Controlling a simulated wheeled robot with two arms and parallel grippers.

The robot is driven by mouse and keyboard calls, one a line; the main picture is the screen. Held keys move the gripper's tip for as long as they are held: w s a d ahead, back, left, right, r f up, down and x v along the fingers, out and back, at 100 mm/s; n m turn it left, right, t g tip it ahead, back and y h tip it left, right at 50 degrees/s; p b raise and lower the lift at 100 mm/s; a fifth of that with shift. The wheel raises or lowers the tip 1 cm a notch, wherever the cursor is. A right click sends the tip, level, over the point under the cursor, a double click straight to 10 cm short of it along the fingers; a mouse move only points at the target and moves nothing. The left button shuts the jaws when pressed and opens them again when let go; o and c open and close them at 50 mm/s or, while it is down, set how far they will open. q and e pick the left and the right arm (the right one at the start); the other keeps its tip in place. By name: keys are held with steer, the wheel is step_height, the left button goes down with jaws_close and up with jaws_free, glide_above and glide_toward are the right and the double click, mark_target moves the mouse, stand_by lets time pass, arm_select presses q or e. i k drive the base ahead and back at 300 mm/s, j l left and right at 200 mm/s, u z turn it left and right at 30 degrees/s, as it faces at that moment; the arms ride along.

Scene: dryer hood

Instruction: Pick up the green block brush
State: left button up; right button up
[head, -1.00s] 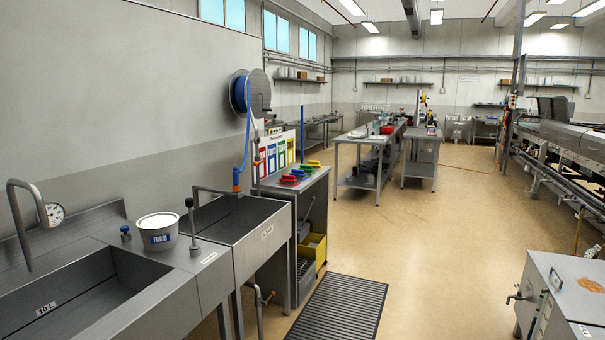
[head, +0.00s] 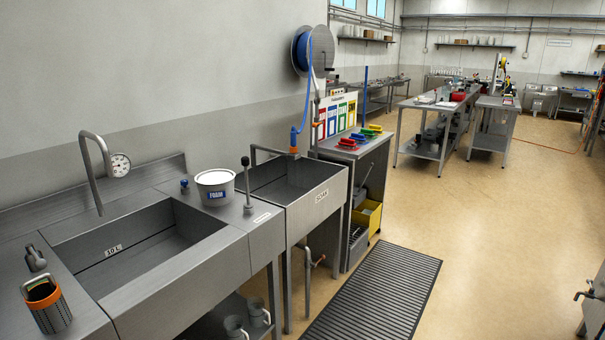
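The green block brush (head: 375,127) looks small and far off. It lies at the back of a row of coloured block brushes on top of a grey cabinet (head: 343,150), beyond the sinks. A red brush (head: 347,143), a blue brush (head: 358,136) and a yellow brush (head: 368,132) lie in front of it. The brushes sit close together, and I cannot tell if they touch. Neither of my grippers is in view.
A sink (head: 140,245) with a foam tub (head: 215,187) and a soak sink (head: 290,185) stand before the cabinet. A ribbed floor mat (head: 375,290) lies right of them. A hose reel (head: 312,50) hangs above. The floor (head: 490,240) at right is open.

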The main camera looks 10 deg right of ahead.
mark_target(368, 134)
steer(key=i+l+z, duration=0.5)
steer(key=i+z, duration=0.2)
steer(key=i, duration=0.25)
steer(key=i+z, duration=0.35)
steer(key=i+u, duration=0.1)
steer(key=i, duration=0.35)
steer(key=i+l+u, duration=0.1)
steer(key=i, duration=0.35)
steer(key=i+l+u, duration=0.1)
steer(key=i, duration=0.4)
steer(key=i+l+u, duration=0.15)
steer(key=i, duration=0.3)
